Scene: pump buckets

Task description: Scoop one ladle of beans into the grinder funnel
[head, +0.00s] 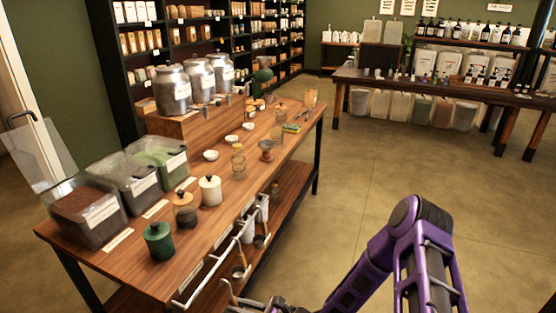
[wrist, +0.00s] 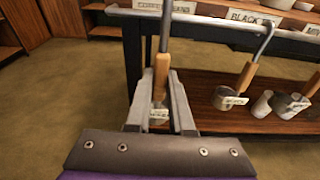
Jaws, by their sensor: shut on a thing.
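My gripper (wrist: 158,105) is shut on the wooden handle of a ladle (wrist: 160,75) in the wrist view. The ladle is upright, and its metal shank reaches up to the table's rail; its bowl is mostly hidden between my fingers. In the head view my gripper (head: 278,304) is at the bottom edge, low beside the table's front. A clear-sided bin of dark brown beans or grounds (head: 85,203) stands at the table's left end. A small brown funnel-shaped thing (head: 266,148) stands farther along the table; I cannot tell whether it is the grinder funnel.
Other ladles hang from the rail (head: 215,268), one close to the right (wrist: 232,97). A lower shelf (wrist: 245,118) lies behind them. A green jar (head: 159,240), a white jar (head: 210,190) and a green-filled bin (head: 158,158) stand on the table. The floor to its right is clear.

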